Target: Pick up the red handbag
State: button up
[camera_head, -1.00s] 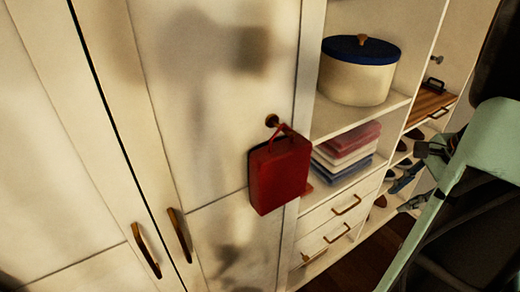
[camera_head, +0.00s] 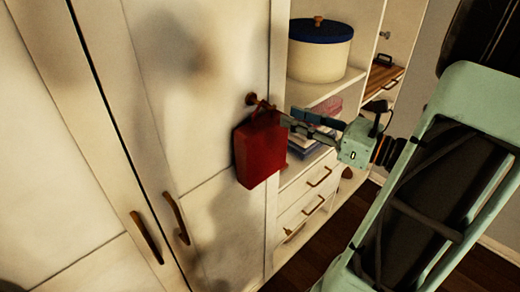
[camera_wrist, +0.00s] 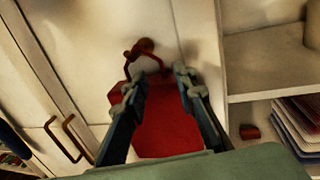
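The red handbag (camera_head: 258,155) hangs by its handle from a round knob (camera_head: 252,99) on the cabinet door. In the wrist view the bag (camera_wrist: 168,125) lies beyond and between my fingers, and its handle loops over the knob (camera_wrist: 147,45). My gripper (camera_head: 281,113) is at the upper right of the bag, close to the handle. In the wrist view my gripper (camera_wrist: 160,77) is open, with a clear gap between the fingertips. The handle is up and left of the fingertips there. I cannot tell whether a finger touches the bag.
The white cabinet door (camera_head: 200,80) is right behind the bag. To the right are open shelves with a cream pot with a blue lid (camera_head: 320,50), folded cloths (camera_head: 327,105) partly hidden by my gripper, and drawers (camera_head: 310,195). A small red object (camera_wrist: 249,131) lies on the shelf.

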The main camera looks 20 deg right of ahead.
jog(key=shift+p+x, duration=0.45)
jog(key=shift+x, duration=3.1)
jog(key=shift+f, duration=0.15)
grip_shut()
